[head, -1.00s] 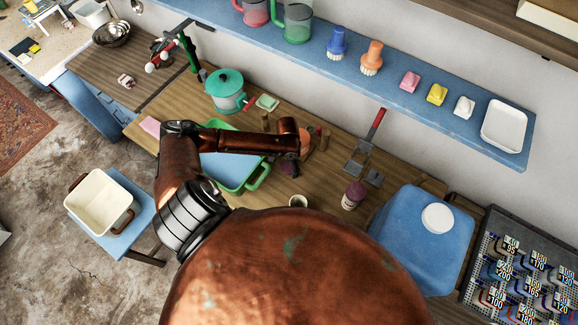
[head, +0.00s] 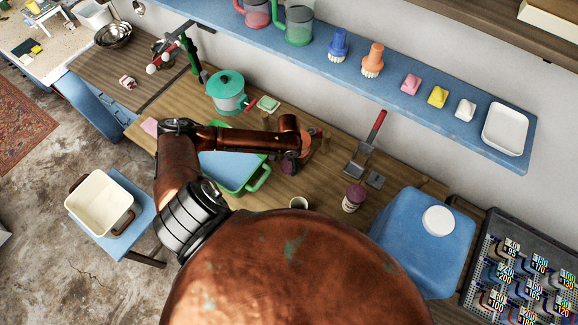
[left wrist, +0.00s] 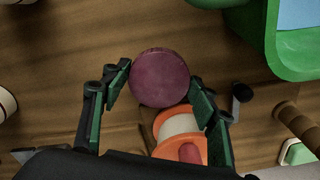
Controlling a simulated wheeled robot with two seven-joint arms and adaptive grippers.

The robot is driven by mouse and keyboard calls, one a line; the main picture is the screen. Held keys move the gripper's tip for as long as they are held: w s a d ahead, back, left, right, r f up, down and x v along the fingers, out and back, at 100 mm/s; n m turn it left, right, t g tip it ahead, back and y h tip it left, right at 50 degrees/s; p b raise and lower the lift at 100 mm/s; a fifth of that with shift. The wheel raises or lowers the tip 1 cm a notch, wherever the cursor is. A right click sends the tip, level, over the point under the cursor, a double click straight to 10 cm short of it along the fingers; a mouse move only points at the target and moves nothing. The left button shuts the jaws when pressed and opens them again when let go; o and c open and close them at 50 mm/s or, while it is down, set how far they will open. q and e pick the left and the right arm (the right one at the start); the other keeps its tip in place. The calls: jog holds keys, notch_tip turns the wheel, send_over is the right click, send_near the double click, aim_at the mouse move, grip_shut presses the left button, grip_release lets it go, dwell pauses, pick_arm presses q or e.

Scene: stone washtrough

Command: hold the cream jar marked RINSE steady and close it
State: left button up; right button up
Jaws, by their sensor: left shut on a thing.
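A round purple lid (left wrist: 160,77) sits between the fingers of my left gripper (left wrist: 158,92) in the left wrist view. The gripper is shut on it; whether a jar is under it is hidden. In the head view my arm covers most of this gripper, and a bit of purple (head: 287,168) shows below it. A small open cream jar (head: 299,202) stands on the bench, partly cut off by my own body. A cream jar with a purple lid (head: 353,197) stands to its right. I cannot read RINSE on either. My right gripper is not in view.
A green tub (head: 262,180) stands left of the gripper. An orange-and-cream spool-like thing (left wrist: 180,133) is close beside the fingers. A blue container (head: 410,240) with a white cap stands at the right. Bare bench lies between the jars and the red-handled tool (head: 377,125).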

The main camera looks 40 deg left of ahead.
aim_at(289, 165)
pick_arm(q)
notch_tip(289, 165, up, 8)
jog(key=shift+f, duration=0.15)
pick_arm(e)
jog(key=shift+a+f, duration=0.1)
pick_arm(q)
jog(key=shift+w, duration=0.1)
jog(key=w+d+r+n+b, duration=0.3)
jog(key=d+r+b, duration=0.6)
jog(key=d+r, duration=0.7)
jog(key=shift+d+n+b, duration=0.25)
jog(key=shift+n+b, duration=0.1)
jog(key=shift+n, duration=0.15)
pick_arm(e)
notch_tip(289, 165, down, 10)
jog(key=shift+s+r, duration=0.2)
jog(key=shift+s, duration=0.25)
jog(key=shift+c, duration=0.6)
